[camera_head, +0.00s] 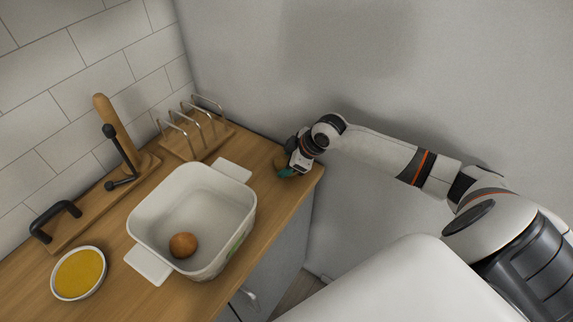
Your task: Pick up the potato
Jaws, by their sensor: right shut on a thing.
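My right gripper (290,168) is at the far right end of the wooden counter, low over the top near its corner. It is shut on a small tan-brown thing (279,160), which looks like the potato but is mostly hidden by the gripper. I cannot tell whether it still touches the counter. A round reddish-brown thing (183,245) lies inside the white dish; I cannot tell for sure what it is. My left gripper is out of view.
The deep white dish (150,262) stands mid-counter (262,208), left of my right gripper. A wooden rack with metal loops (200,138) stands behind it. A board with black handles (85,215) and a bowl of yellow contents (80,273) are at left. Walls close off the back.

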